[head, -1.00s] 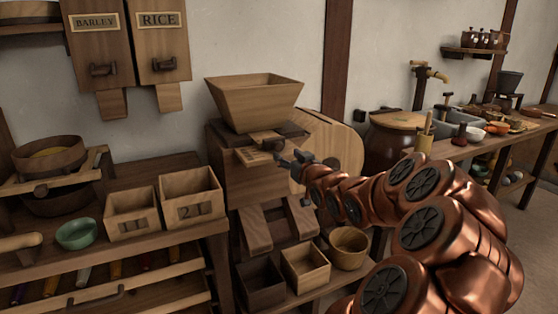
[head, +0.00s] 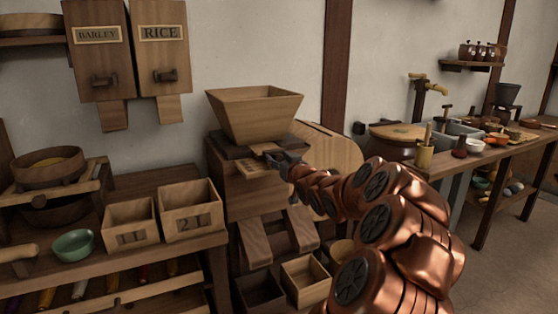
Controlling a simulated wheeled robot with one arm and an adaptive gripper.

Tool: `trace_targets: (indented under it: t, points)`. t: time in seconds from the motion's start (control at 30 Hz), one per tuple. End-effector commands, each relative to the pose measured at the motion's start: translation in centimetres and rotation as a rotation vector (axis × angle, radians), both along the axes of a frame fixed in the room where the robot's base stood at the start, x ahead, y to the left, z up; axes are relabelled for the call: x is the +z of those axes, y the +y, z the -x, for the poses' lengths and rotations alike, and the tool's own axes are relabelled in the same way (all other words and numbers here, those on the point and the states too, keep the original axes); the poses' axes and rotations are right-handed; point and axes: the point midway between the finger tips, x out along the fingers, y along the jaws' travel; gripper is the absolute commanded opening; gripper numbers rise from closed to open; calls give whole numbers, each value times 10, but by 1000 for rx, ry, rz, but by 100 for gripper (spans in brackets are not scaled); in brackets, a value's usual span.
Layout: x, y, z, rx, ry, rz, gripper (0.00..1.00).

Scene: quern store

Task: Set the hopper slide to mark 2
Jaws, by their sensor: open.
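The wooden hopper (head: 255,115) sits on top of the mill body (head: 245,190) in the middle of the head view. Below the hopper is the slide area, with a small pale plate of marks (head: 259,167) on its front. The marks are too small to read. My gripper (head: 268,158) is open at the slide's right end, in front of the mill and just right of the plate. It covers part of the slide, and I cannot tell whether its fingers touch it.
Two chutes (head: 254,243) slope down to a dark box (head: 260,292) and a pale box (head: 306,280). Measuring boxes (head: 190,224) and a green bowl (head: 73,245) stand on the left shelf. Barley and rice bins (head: 163,45) hang above. A round wooden disc (head: 335,150) stands behind my arm.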

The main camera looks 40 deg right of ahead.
Motion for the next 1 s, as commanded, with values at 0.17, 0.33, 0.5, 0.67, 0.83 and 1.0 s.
trace_targets:
  t: [0.17,0.33,0.5,0.67,0.83,1.0]
  points:
    - [0,0,0,0,0,0,57]
    - [0,0,0,0,1,0,45]
    - [0,0,0,0,1,0,27]
    - [0,0,0,0,1,0,10]
    - [0,0,0,0,1,0,0]
    - [0,0,0,0,1,0,0]
